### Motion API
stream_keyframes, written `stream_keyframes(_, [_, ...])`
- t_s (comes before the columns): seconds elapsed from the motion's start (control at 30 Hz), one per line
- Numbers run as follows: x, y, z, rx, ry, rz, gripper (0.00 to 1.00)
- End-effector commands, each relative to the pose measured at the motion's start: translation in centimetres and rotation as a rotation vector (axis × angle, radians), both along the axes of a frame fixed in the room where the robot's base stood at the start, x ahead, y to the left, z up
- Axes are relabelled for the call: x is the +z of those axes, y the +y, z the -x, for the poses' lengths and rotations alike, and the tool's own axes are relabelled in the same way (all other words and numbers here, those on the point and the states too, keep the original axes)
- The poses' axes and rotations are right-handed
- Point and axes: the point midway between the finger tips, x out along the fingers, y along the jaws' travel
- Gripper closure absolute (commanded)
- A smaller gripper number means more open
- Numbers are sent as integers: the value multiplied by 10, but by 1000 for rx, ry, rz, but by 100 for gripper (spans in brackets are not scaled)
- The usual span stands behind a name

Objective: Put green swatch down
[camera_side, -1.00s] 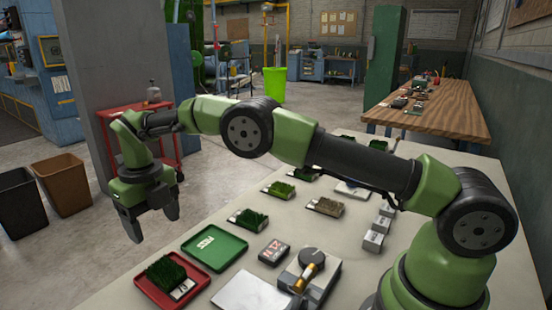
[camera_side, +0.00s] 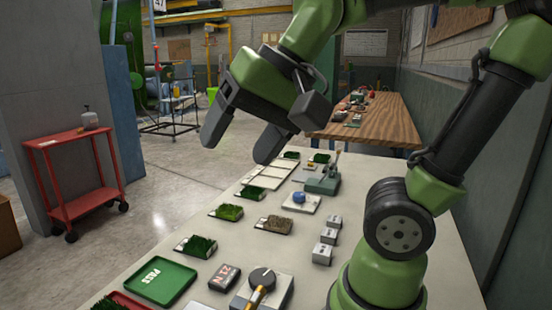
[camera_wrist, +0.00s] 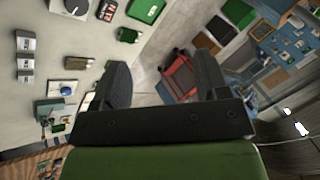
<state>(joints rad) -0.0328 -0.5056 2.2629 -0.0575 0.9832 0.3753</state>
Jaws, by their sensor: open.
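My gripper (camera_side: 240,142) is open and empty, raised above the far part of the table. In the wrist view its two dark fingers (camera_wrist: 163,72) stand wide apart with nothing between them. Several turf swatches lie on the table: a dark green swatch (camera_side: 196,246), a brighter green swatch (camera_side: 228,211), a brownish swatch (camera_side: 274,224) and another green swatch (camera_side: 252,192). A green swatch (camera_side: 108,305) in the red tray (camera_side: 130,298) is mostly cut off at the bottom edge. I cannot tell which swatch the task means. The green PASS tray (camera_side: 162,280) is empty.
A black block (camera_side: 224,278) and a dial device (camera_side: 262,285) stand near the front. Small grey blocks (camera_side: 325,245) line the right side. A green device (camera_side: 323,181) stands farther back. A red cart (camera_side: 75,170) is on the floor to the left.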

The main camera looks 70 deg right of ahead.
Motion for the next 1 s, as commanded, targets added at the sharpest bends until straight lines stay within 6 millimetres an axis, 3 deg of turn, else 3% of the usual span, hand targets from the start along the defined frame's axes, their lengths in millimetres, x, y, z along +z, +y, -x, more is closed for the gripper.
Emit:
stream_keyframes(0.1, [-12, -3, 27, 157, -87, 105, 32])
stream_keyframes(0.23, [-21, -4, 40, 250, -133, 172, 32])
stream_keyframes(1.0, [-23, -4, 43, 275, -141, 191, 32])
